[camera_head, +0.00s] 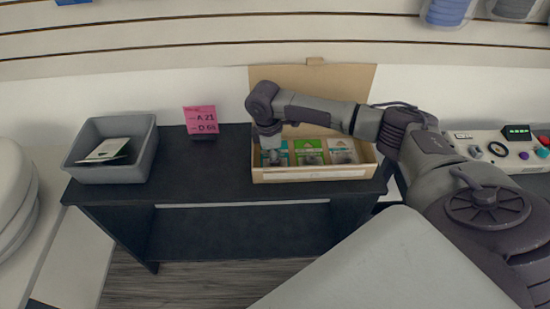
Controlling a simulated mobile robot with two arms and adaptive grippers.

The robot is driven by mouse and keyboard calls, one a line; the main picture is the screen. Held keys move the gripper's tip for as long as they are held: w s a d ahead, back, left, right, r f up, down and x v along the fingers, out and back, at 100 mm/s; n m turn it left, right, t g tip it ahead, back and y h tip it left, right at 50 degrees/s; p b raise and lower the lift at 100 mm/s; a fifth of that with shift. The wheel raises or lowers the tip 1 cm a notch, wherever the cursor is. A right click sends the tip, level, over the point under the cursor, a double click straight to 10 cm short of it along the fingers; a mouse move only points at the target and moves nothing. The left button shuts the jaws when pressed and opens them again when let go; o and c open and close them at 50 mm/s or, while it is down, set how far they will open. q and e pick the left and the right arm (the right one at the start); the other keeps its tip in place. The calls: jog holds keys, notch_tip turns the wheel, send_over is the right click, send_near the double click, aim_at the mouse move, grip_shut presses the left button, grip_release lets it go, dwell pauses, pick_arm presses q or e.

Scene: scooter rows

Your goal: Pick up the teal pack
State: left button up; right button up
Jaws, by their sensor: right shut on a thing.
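The teal pack (284,155) is at the left end of an open cardboard box (320,174) on the dark table. It is partly hidden behind my right gripper (272,158). My right arm reaches in from the right, and the gripper points down into the box's left end. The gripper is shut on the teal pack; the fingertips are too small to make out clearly. The pack still appears inside the box. My left gripper is not in view.
A green pack (308,152) and a whitish pack (342,151) stand beside it in the box. A grey bin (112,171) holding packs and a pink sign (201,119) are on the table (215,174). A control panel (512,151) is at right. The table between bin and box is mostly clear.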

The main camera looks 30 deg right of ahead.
notch_tip(320, 180, up, 10)
dwell(0.5)
dwell(0.5)
